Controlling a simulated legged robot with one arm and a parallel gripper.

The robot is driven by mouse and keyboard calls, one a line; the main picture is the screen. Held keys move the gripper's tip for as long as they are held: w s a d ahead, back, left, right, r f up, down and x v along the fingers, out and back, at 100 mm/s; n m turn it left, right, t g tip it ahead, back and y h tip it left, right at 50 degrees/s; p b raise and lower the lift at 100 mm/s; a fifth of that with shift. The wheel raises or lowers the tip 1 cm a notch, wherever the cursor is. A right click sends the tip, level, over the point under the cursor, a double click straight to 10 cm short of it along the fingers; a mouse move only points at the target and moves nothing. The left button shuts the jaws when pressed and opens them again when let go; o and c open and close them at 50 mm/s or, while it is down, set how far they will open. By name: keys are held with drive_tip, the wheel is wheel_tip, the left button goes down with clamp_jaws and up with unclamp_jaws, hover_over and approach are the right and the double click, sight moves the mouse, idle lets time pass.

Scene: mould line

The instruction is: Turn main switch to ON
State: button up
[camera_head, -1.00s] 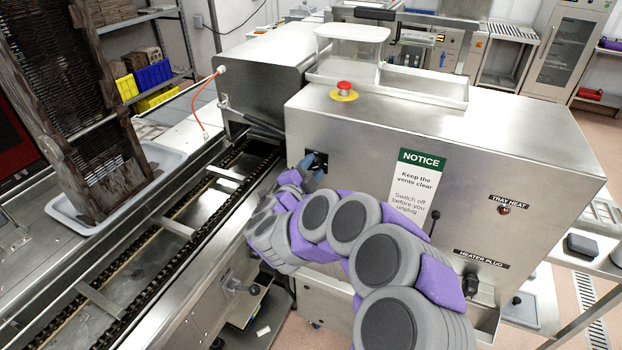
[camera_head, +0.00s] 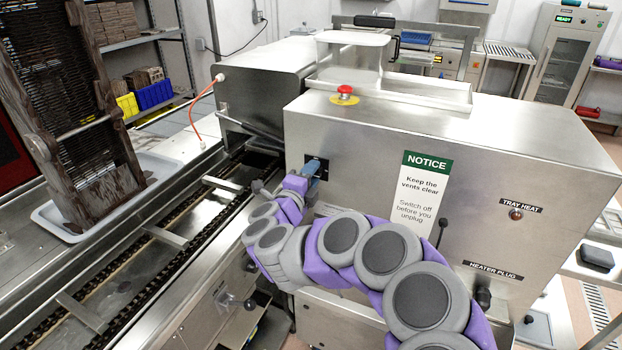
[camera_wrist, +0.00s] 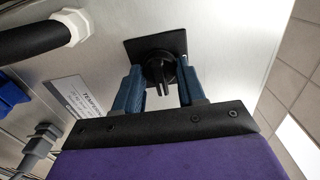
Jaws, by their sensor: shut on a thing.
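The main switch is a black rotary knob (camera_wrist: 160,70) on a square black plate, set in the steel front of a machine housing. In the wrist view its narrow grip points toward me, between the two blue fingers of my gripper (camera_wrist: 161,92). My gripper is shut on the knob. In the head view my gripper (camera_head: 311,170) is at the black switch plate (camera_head: 322,162), and the knob is mostly hidden by the fingers. No ON or OFF marking is readable, so I cannot tell the switch's position.
A red emergency button (camera_head: 345,90) sits on top of the steel housing (camera_head: 560,140). A notice sign (camera_head: 422,190), a small lever and a heater plug (camera_head: 484,297) are to the right. A chain conveyor (camera_head: 130,275) runs along the left, beside a white tray (camera_head: 50,217).

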drive_tip(key=shift+s+f, duration=0.1)
drive_tip(key=shift+f, duration=0.25)
drive_tip(key=o, duration=1)
drive_tip(key=shift+r, duration=0.2)
drive_tip(key=shift+o, duration=0.2)
drive_tip(key=p+v, duration=0.1)
drive_tip(key=v, duration=1.6)
drive_tip(key=shift+p, duration=0.3)
drive_tip(key=shift+s+a, duration=0.1)
drive_tip(key=shift+a, duration=0.05)
